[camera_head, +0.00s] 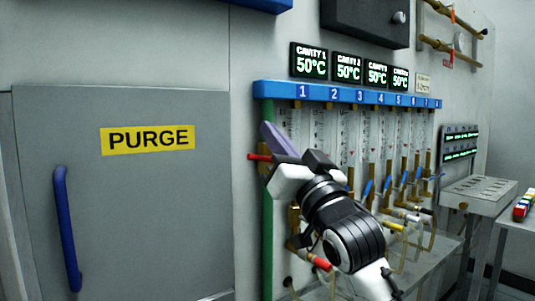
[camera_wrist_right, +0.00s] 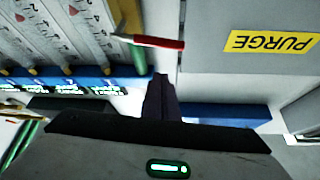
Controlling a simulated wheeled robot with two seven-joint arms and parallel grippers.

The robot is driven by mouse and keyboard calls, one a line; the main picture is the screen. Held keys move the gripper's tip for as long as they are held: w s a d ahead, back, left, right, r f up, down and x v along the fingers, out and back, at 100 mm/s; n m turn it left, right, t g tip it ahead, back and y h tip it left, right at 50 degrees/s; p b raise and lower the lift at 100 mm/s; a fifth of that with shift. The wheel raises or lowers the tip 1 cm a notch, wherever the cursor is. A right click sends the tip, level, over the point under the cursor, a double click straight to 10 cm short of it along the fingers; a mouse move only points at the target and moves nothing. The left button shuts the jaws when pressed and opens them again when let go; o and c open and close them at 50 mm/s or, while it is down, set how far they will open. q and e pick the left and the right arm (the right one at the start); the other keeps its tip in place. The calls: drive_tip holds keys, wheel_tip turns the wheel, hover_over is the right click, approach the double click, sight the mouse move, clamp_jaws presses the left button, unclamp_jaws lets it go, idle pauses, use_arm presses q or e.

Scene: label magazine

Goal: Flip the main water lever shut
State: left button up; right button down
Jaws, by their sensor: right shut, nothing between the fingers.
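A lever with a red handle (camera_head: 259,157) sticks out level to the left at the green upright pipe (camera_head: 267,215), at the left end of the row of flow tubes. I take it for the main water lever. In the right wrist view the red handle (camera_wrist_right: 158,42) lies just beyond my fingertips. My right gripper (camera_head: 266,127) is shut and empty, with its fingers pointing up and left beside the lever. The wrist view shows its closed fingers (camera_wrist_right: 160,78) apart from the handle. My gripper hides part of the lever's mount. My left gripper is not in view.
The blue numbered rail (camera_head: 345,94) runs above the tubes, under several temperature displays (camera_head: 348,67). Several blue-handled levers (camera_head: 367,188) stand to the right. A grey PURGE door (camera_head: 130,200) with a blue handle (camera_head: 66,228) is at left. The wall strip beside that door is clear.

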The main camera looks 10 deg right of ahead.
sight(259, 156)
drive_tip(key=f, duration=0.2)
drive_tip(key=a+f, duration=0.1)
drive_tip(key=f, duration=0.1)
drive_tip(key=shift+w, duration=0.1)
use_arm(q)
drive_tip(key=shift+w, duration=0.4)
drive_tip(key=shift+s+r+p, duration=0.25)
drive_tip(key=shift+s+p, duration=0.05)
drive_tip(key=shift+p, duration=0.15)
use_arm(e)
drive_tip(key=n+y, duration=0.1)
drive_tip(key=f+n+y, duration=0.1)
drive_tip(key=n, duration=0.1)
drive_tip(key=n+g+y, duration=0.1)
drive_tip(key=shift+f+n, duration=0.3)
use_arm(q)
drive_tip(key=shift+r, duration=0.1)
use_arm(e)
drive_tip(key=shift+r, duration=0.1)
